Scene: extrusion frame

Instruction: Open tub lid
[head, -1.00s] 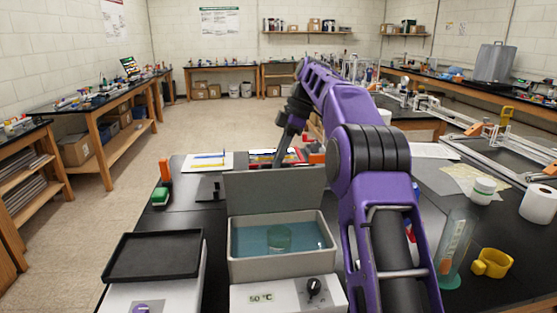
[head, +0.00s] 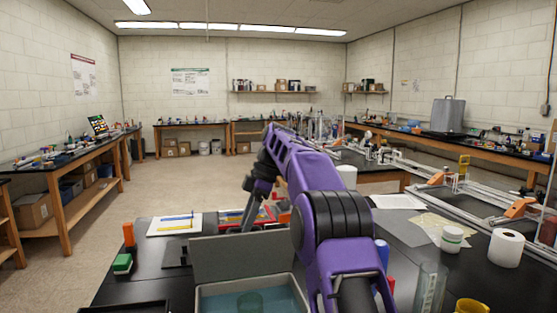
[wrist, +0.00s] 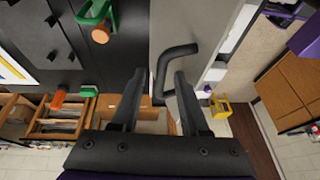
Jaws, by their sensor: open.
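The tub (head: 292,297) is a pale grey box holding blue water and a greenish beaker, cut off at the bottom of the head view. Its grey lid (head: 243,259) stands raised at the tub's far edge. The wrist view shows the lid (wrist: 178,25) as a grey panel with a dark bent handle (wrist: 178,55). My gripper (wrist: 158,84) is open, its two fingers on either side of the handle's lower end. I cannot tell whether they touch it. In the head view the lid hides my gripper.
A green block (head: 122,263) and an orange piece (head: 128,234) stand left of the lid. A white sheet (head: 174,223) lies behind. A clear cylinder (head: 430,288), a white jar (head: 452,239) and a paper roll (head: 506,248) stand to the right.

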